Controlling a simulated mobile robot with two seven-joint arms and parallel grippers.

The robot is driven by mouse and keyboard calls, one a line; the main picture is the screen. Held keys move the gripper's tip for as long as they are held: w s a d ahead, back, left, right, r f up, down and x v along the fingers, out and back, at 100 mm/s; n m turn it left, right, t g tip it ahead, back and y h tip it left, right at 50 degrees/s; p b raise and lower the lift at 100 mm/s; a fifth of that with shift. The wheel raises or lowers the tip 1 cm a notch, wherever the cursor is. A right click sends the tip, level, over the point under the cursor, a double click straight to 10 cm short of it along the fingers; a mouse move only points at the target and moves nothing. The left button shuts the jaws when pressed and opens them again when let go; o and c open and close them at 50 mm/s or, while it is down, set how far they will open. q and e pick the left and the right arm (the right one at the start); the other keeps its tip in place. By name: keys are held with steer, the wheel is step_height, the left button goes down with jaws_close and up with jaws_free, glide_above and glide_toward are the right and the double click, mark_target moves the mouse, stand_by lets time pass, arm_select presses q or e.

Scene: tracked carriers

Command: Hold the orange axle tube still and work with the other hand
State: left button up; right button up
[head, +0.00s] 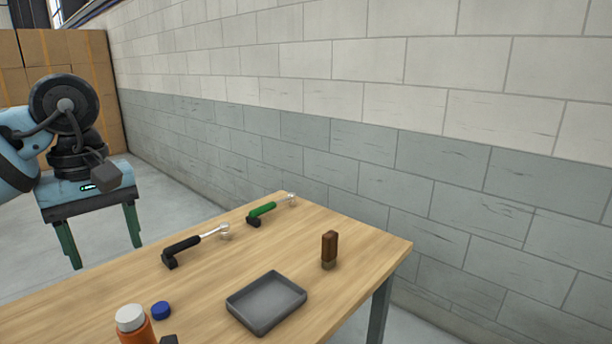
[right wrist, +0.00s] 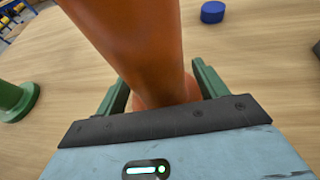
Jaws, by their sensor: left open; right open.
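The orange axle tube (head: 137,335) stands at the bottom left of the head view, with a white top (head: 131,317); its lower part is cut off there. In the right wrist view the orange tube (right wrist: 135,35) runs between the two green fingers of my right gripper (right wrist: 160,78). That gripper is open around the tube, and some gap shows beside the fingers. My left gripper (head: 107,256) is open and empty, fingers down, left of the table and away from the tube.
On the wooden table (head: 210,282) are a blue cap (head: 160,310), a grey tray (head: 266,327), a brown block (head: 329,250), a black-handled tool (head: 185,247) and a green-handled tool (head: 264,210). A green flanged piece (right wrist: 15,101) shows in the right wrist view. A block wall stands behind.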

steer(key=shift+d, duration=0.1)
steer(key=shift+v, duration=5.95)
steer(key=shift+f, duration=0.1)
